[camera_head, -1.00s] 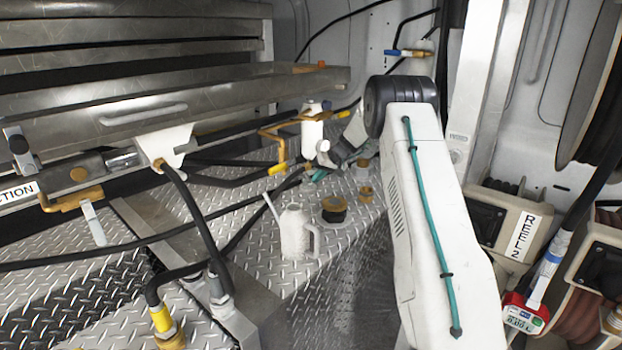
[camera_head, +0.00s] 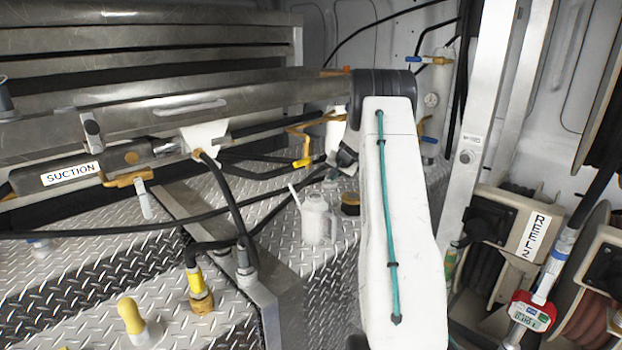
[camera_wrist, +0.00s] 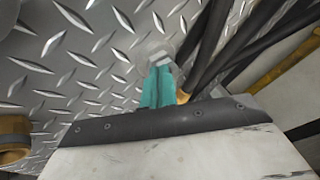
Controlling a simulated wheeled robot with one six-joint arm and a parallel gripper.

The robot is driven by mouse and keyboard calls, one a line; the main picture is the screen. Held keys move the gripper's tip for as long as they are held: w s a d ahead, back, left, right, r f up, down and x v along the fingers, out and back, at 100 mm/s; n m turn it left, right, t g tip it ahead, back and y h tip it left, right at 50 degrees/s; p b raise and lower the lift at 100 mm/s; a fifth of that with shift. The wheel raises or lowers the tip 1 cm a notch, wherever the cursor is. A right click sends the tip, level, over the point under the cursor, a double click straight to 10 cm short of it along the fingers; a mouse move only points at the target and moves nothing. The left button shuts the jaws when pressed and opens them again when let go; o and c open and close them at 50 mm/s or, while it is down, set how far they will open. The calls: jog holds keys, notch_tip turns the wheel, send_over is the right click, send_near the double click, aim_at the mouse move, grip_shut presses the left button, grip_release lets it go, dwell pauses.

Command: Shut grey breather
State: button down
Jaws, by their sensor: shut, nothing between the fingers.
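My gripper (camera_wrist: 159,72) is shut, its teal fingers together in the wrist view. A pale grey round piece (camera_wrist: 153,48) lies just past the fingertips over the tread plate. It is blurred, and I cannot tell whether it is the grey breather, whether it is open or shut, or whether the fingers touch it. In the head view my own arm hides the gripper and what lies behind it. I cannot pick out the breather there with certainty.
Black hoses (camera_head: 120,233) cross the tread plate, and hoses (camera_wrist: 215,45) also run close right of my fingers. A pale jug (camera_head: 316,222) stands left of my arm. The suction pipe (camera_head: 62,172) and steel shelf are at left. Reel 2 (camera_head: 528,228) stands at right.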

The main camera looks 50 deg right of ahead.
jog(key=shift+w+a, duration=0.55)
jog(key=shift+a, duration=0.05)
dwell(0.6)
jog(key=shift+w+d, duration=0.1)
jog(key=shift+d, duration=0.05)
jog(key=shift+d+r, duration=0.35)
jog(key=shift+d, duration=0.15)
jog(key=s, duration=0.2)
jog(key=s+a, duration=0.1)
jog(key=s, duration=0.1)
jog(key=shift+s+f, duration=0.1)
jog(key=shift+s, duration=0.2)
jog(key=a+v, duration=0.2)
jog(key=v, duration=0.7)
jog(key=shift+w, duration=0.3)
